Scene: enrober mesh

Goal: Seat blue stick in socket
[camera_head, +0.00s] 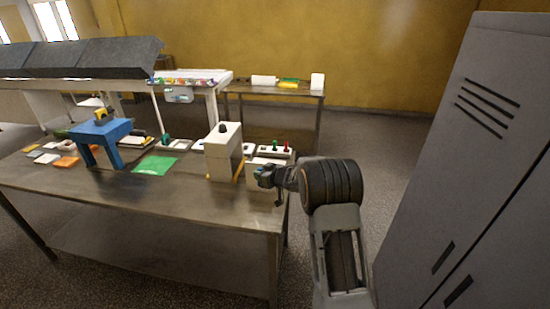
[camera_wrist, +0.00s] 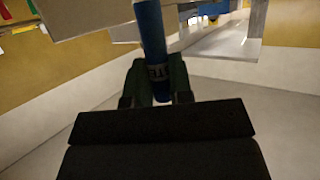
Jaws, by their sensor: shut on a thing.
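My gripper (camera_head: 268,174) is near the right end of the steel table in the head view. In the wrist view my gripper (camera_wrist: 157,88) is shut on the blue stick (camera_wrist: 152,42). In the head view only a small bluish patch shows at the gripper. A white block (camera_head: 276,151) with a green and a red stick standing in it lies just behind the gripper. I cannot make out an empty socket in it.
A tall cream box (camera_head: 224,150) with a black knob stands left of the gripper. A blue stand (camera_head: 100,130) and a green sheet (camera_head: 155,166) are farther left on the steel table (camera_head: 150,205). A grey locker (camera_head: 480,160) rises on the right. The table's front is clear.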

